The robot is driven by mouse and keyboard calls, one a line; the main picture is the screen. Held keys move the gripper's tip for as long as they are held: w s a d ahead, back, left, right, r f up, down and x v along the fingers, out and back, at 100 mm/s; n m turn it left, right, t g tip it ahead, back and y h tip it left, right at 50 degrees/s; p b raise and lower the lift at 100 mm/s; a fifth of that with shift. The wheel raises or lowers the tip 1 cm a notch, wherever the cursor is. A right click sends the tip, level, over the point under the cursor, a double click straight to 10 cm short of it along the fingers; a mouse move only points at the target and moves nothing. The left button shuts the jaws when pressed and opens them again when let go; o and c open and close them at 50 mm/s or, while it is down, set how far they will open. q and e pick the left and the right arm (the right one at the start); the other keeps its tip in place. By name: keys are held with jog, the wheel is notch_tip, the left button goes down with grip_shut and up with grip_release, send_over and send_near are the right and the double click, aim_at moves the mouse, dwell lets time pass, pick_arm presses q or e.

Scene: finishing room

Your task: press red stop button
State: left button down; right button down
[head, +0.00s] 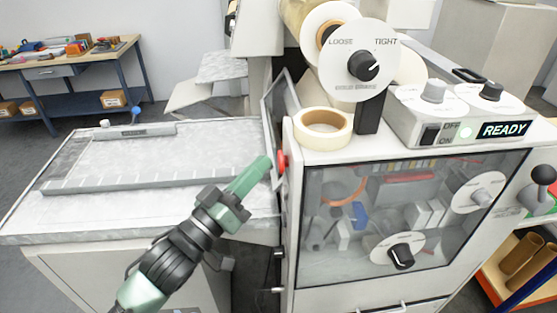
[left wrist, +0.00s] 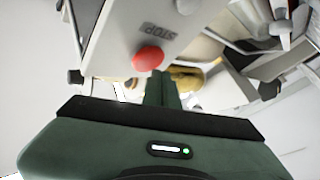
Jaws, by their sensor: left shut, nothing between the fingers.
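The red stop button (head: 282,161) sticks out from the left side of the white machine cabinet, near its front corner. In the left wrist view the round red button (left wrist: 148,58) sits on a pale panel beside the word STOP. My left gripper (head: 265,165) is shut and empty. Its green fingertips are right beside the button in the head view. In the left wrist view the fingers (left wrist: 162,92) point ahead just to the right of the button and partly below it; I cannot tell whether they touch it. My right gripper is not in view.
The cabinet (head: 293,220) has a clear front window with knobs and parts inside. A tape roll (head: 323,128) lies on top, beside a LOOSE/TIGHT dial (head: 362,60) and a control box reading READY (head: 503,130). A grey worktable (head: 100,210) stands left of the cabinet. A workbench (head: 60,62) is farther back.

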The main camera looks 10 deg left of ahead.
pick_arm(q)
jog(key=shift+a, duration=0.15)
jog(key=shift+s+a, duration=0.25)
jog(key=shift+a, duration=0.55)
jog(key=shift+s+a, duration=0.25)
jog(key=shift+a, duration=0.55)
jog(key=shift+s+a, duration=0.25)
jog(key=shift+a, duration=0.55)
